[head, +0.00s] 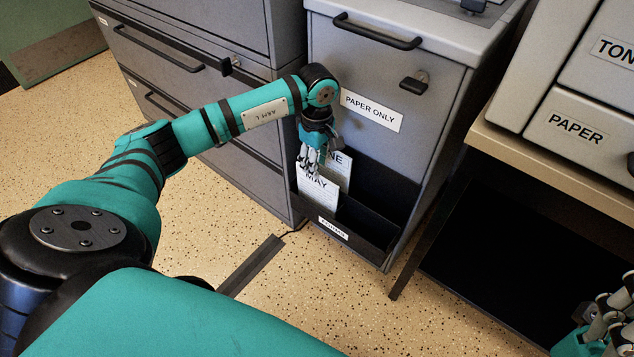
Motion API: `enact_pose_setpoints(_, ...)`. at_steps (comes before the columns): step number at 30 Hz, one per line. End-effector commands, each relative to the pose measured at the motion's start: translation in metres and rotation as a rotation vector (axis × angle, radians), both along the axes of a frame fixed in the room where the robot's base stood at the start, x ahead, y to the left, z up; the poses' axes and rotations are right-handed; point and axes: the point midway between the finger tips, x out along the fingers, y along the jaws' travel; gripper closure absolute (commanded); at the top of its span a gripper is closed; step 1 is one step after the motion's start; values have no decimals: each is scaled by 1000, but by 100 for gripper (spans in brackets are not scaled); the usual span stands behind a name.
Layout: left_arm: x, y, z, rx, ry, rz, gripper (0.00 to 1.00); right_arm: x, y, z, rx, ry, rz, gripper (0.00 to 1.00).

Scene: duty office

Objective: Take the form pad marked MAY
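The form pad marked MAY (318,198) stands in a black holder (377,225) on the front of the grey cabinet. A second pad (340,170) stands behind it, its label partly hidden with "NE" showing. My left gripper (311,166) points down with its fingers at the top edge of the MAY pad, overlapping it in the picture. I cannot tell whether the fingers are closed on the pad. My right gripper (607,318) is partly in view at the bottom right corner, away from the pads; its opening is unclear.
The grey cabinet (430,130) carries a "PAPER ONLY" label and a handle. Grey drawers (200,95) stand to its left. A table (545,165) with boxes marked PAPER and TON is at the right. The speckled floor in front is mostly clear, with a dark strip (250,265).

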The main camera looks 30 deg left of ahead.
Motion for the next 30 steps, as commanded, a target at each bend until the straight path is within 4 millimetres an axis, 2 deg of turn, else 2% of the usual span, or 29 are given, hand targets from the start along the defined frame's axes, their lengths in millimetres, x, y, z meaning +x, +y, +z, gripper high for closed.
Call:
enact_pose_setpoints(7,0,0,-16,0,-1,2,67,-7,-2,-7,12,-35,2,60)
enact_pose_setpoints(15,1,0,-56,-2,0,1,67,-6,-1,-27,11,-32,2,60)
enact_pose_setpoints(23,1,1,-58,0,-1,2,67,-6,-1,-27,10,-32,3,60)
enact_pose_setpoints(30,1,1,-58,0,-1,2,97,-6,-1,-27,11,-31,3,60)
